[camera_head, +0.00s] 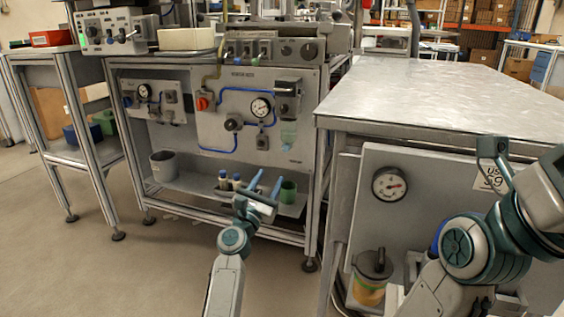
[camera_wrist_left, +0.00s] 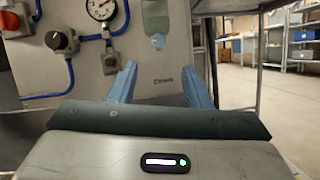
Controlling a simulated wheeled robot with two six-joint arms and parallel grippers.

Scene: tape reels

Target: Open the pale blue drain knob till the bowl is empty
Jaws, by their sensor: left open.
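The bowl (camera_head: 288,133) is a small translucent green cup under a dark filter head on the right side of the grey panel. It shows more closely in the left wrist view (camera_wrist_left: 156,17), with its top cut off. The pale blue drain knob (camera_wrist_left: 158,41) hangs at its bottom. I cannot read the liquid level. My left gripper (camera_head: 266,183) is open and empty, its two blue fingers pointing at the panel. In the left wrist view its fingertips (camera_wrist_left: 158,70) are apart, below and short of the knob, not touching it. My right gripper (camera_head: 492,150) is partly seen at the right; its jaws are unclear.
Gauges (camera_head: 260,107), blue tubes and a red-orange knob (camera_head: 203,103) sit left of the bowl. The lower shelf holds a grey bucket (camera_head: 163,166), small bottles and a green cup (camera_head: 288,190). A metal table (camera_head: 440,95) stands at the right.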

